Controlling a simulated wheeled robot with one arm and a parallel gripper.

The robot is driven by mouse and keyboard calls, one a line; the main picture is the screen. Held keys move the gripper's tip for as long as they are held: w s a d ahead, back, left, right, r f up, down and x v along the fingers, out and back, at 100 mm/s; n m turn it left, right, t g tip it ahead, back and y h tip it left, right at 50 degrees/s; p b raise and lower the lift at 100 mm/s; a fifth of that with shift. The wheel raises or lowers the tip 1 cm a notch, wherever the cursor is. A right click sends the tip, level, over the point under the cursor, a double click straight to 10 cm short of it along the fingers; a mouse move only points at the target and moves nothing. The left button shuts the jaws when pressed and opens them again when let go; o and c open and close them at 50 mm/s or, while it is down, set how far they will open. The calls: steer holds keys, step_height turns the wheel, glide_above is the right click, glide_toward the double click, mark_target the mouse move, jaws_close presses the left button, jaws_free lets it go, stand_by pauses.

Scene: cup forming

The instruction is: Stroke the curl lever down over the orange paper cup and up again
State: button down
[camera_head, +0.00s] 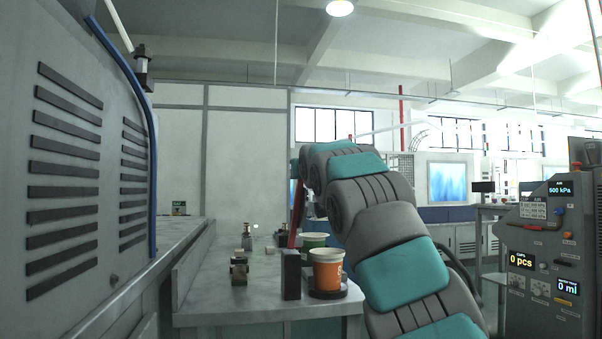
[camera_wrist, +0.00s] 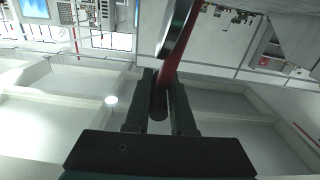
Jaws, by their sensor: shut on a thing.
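The orange paper cup (camera_head: 327,275) stands upright on a dark round base (camera_head: 327,295) near the bench's front edge. The red curl lever (camera_head: 297,212) rises steeply just left of and behind the cup, tilted slightly right, with its upper end beside my arm. In the wrist view the lever (camera_wrist: 172,62) runs between the fingers of my gripper (camera_wrist: 160,90), which is shut on its dark end grip (camera_wrist: 158,106). In the head view my arm hides most of the gripper. The cup is not recognizable in the wrist view.
A black block (camera_head: 291,274) is left of the orange cup, and small fittings (camera_head: 239,268) stand farther left. A large grey vented cabinet (camera_head: 75,180) fills the left. A control panel (camera_head: 548,255) stands right.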

steer(key=w+d+f+m+b, duration=0.2)
steer(key=w+d+f+m, duration=0.2)
steer(key=d+f+m, duration=0.9)
steer(key=shift+d+f+m, duration=0.3)
steer(key=shift+f+m, duration=1.3)
steer(key=c, duration=0.8)
jaws_free()
steer(key=shift+s, duration=0.1)
